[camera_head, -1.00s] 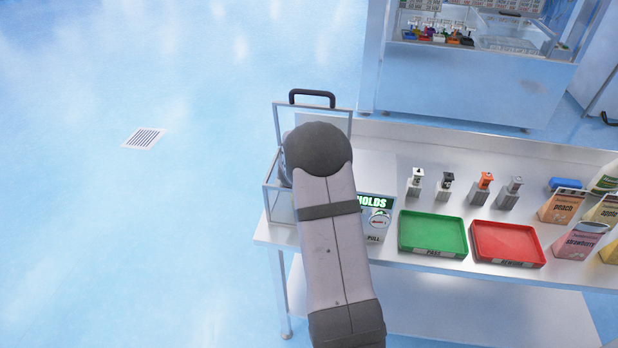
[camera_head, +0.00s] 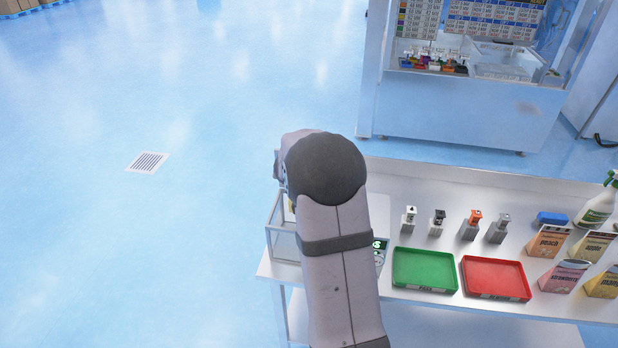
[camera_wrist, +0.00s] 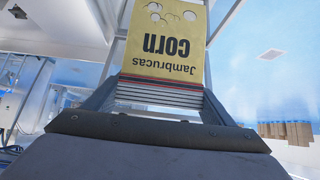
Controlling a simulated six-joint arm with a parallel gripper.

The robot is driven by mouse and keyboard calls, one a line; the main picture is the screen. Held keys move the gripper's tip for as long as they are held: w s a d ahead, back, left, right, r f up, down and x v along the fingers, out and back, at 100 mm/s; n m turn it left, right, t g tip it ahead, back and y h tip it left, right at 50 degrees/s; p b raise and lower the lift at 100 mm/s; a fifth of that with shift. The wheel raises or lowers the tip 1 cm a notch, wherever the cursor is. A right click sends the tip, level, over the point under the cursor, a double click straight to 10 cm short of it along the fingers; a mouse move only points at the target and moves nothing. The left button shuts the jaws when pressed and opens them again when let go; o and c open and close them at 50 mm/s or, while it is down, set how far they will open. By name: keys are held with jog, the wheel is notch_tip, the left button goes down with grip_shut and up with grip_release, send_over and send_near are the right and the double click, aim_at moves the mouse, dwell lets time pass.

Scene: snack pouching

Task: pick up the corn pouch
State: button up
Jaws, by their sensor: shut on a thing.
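The yellow corn pouch (camera_wrist: 168,45) fills the upper middle of the wrist view, its "Jambrucas corn" print upside down. My gripper (camera_wrist: 160,92) is shut on it, with grey fingers along both sides of its striped end. In the head view my own arm hides the gripper and nearly all of the pouch. A small yellowish patch shows at the arm's left edge, too little to name.
A clear-walled box (camera_head: 284,238) stands at the table's left end, partly behind my arm. A green tray (camera_head: 425,271) and a red tray (camera_head: 495,279) lie to its right. Several stamps stand behind them. Other pouches, including peach (camera_head: 547,241), stand at the right.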

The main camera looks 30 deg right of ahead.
jog(key=s+a+b, duration=0.3)
jog(key=s+a, duration=0.8)
jog(key=shift+s+a+f, duration=0.15)
jog(key=shift+s+a, duration=0.15)
jog(key=s+d+r+m+g+h+p, duration=0.1)
jog(key=s+d+r+m+g, duration=0.2)
jog(key=d, duration=0.4)
jog(key=s+d+r+m+g+h+p, duration=0.1)
jog(key=s+d+m, duration=0.1)
jog(key=s+d, duration=0.35)
jog(key=s+d+r+m+g+h+p, duration=0.1)
jog(key=s+d+r+m+g, duration=0.15)
jog(key=d, duration=0.65)
jog(key=s+d+f+m+b, duration=0.1)
jog(key=s+d+f+b, duration=0.25)
jog(key=d+f, duration=0.45)
jog(key=s+d+f+m+b, duration=0.1)
jog(key=s+d+f+b, duration=0.2)
jog(key=s+d+f, duration=0.35)
notch_tip(320, 180, down, 7)
jog(key=w+d+b, duration=0.1)
jog(key=d+b, duration=0.1)
jog(key=b, duration=0.1)
jog(key=shift+w+d, duration=0.2)
jog(key=shift+n, duration=0.25)
jog(key=shift+f+b, duration=1.05)
jog(key=shift+f, duration=0.7)
